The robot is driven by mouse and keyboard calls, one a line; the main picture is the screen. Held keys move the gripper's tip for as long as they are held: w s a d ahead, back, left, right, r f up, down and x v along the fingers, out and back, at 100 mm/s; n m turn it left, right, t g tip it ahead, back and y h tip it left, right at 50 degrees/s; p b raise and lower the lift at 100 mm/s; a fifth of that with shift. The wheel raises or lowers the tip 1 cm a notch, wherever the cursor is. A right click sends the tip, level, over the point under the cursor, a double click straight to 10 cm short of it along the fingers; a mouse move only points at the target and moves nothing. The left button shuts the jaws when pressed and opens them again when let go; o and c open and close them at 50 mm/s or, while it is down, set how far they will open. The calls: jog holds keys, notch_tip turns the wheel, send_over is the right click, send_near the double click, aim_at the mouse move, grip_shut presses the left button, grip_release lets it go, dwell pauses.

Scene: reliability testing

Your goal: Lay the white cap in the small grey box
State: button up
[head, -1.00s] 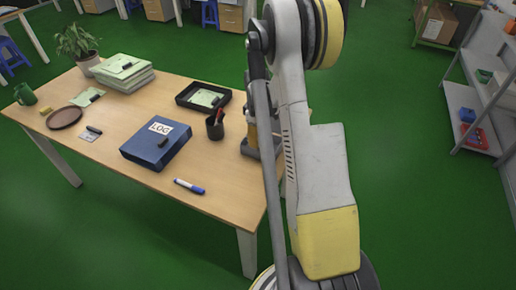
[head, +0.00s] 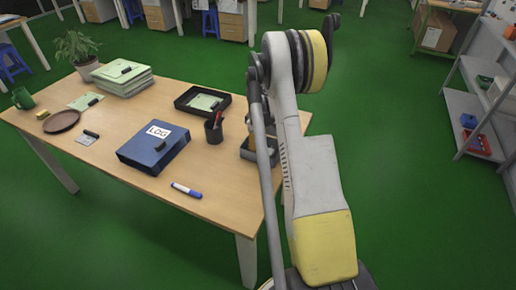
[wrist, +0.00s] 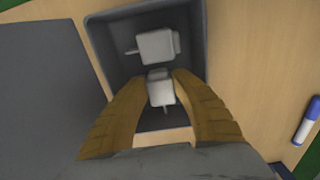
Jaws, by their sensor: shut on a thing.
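In the wrist view, my gripper (wrist: 160,80) has its two tan fingers closed on a small white piece (wrist: 161,91), which I take for the white cap. The fingertips and the piece are over or inside the small grey box (wrist: 97,41). I cannot tell whether the piece touches the box floor. A second white piece (wrist: 158,46) with a side tab lies in the box just beyond the fingertips. In the head view, the grey box (head: 262,156) stands at the table's right end, partly hidden by my arm, which also hides most of the gripper.
A large plain grey surface (wrist: 45,100) lies left of the box in the wrist view. A blue-capped marker (head: 186,190) lies near the table's front edge. A pen cup (head: 213,132), black tray (head: 190,108) and blue LOG box (head: 140,159) stand left of the grey box.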

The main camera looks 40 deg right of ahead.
jog(key=o, duration=0.9)
jog(key=shift+f, duration=0.1)
jog(key=shift+c, duration=0.2)
notch_tip(320, 180, up, 12)
jog(key=p, duration=0.4)
jog(key=a+r+t, duration=0.2)
jog(key=a+r, duration=0.9)
jog(key=s+a+r+m+t, duration=0.2)
jog(key=s+a+r, duration=0.35)
jog(key=a, duration=0.35)
jog(key=s+a+r+m+t, duration=0.1)
jog(key=s+a+r, duration=0.3)
jog(key=s+a, duration=0.3)
jog(key=s+a+f+m+t, duration=0.1)
jog(key=s+a+f+t, duration=0.1)
jog(key=s+a, duration=0.4)
jog(key=shift+s+a, duration=0.15)
jog(key=shift+a, duration=0.8)
